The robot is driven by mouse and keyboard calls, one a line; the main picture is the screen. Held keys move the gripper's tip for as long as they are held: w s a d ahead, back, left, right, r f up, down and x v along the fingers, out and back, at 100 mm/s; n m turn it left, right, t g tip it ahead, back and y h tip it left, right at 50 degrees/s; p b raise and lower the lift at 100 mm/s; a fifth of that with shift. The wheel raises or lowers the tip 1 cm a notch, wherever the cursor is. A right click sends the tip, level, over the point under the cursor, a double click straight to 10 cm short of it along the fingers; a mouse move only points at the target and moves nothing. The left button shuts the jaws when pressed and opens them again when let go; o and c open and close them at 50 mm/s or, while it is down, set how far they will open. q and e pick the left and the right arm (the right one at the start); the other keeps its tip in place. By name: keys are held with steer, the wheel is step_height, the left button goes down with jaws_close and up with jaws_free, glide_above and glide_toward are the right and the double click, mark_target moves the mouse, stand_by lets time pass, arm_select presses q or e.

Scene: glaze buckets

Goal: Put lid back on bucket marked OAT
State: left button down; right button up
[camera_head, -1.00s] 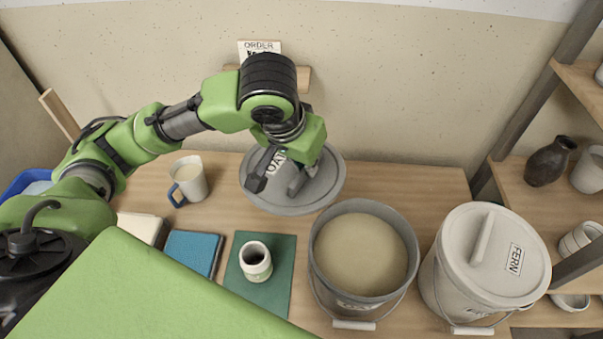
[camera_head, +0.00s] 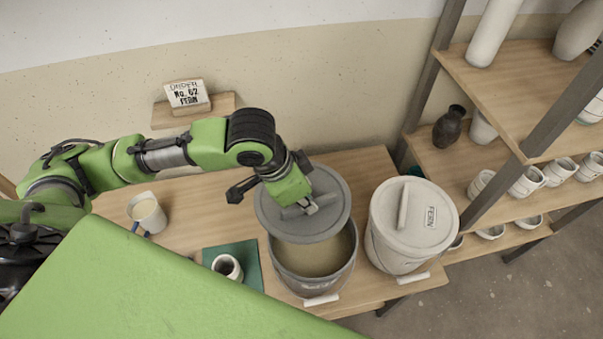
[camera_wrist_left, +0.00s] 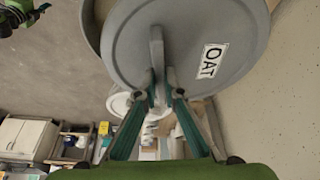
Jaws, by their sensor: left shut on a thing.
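My left gripper (camera_head: 304,208) is shut on the raised handle of the round grey lid (camera_head: 330,190). The lid also shows in the left wrist view (camera_wrist_left: 190,75), with a white OAT label (camera_wrist_left: 209,61) and the fingers (camera_wrist_left: 160,92) on its handle. The lid is over the back part of the grey bucket (camera_head: 325,285), tilted and off-centre. The front of the opening is uncovered and shows pale glaze (camera_head: 312,260). Whether the lid touches the rim cannot be told. My right gripper is not in view.
A pale lidded bucket marked FERN (camera_head: 412,225) stands close on the right. A mug (camera_head: 147,213) and a small cup (camera_head: 228,267) on a green mat (camera_head: 250,262) are to the left. Shelves with pots (camera_head: 520,210) are at the right. An order card (camera_head: 187,93) stands at the wall.

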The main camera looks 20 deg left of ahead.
mark_target(310, 233)
arm_select(q)
steer(key=s+m+p, duration=0.1)
steer(key=p, duration=0.1)
steer(key=s+d+r+m+p, duration=0.1)
steer(key=m+p, duration=0.1)
steer(key=s+d+r+m+g+h+p, duration=0.1)
steer(key=s, duration=0.1)
steer(key=shift+s+d+p, duration=0.1)
steer(key=shift+d+p, duration=0.05)
steer(key=shift+p, duration=0.25)
steer(key=shift+s+d+m+g+p, duration=0.3)
steer(key=shift+s+m+p, duration=0.1)
steer(key=shift+m, duration=0.3)
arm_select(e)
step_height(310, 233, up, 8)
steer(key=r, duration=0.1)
arm_select(q)
step_height(310, 233, down, 5)
steer(key=b, duration=0.6)
steer(key=shift+f, duration=0.75)
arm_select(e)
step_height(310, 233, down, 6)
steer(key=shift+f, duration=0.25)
arm_select(q)
steer(key=shift+p, duration=0.45)
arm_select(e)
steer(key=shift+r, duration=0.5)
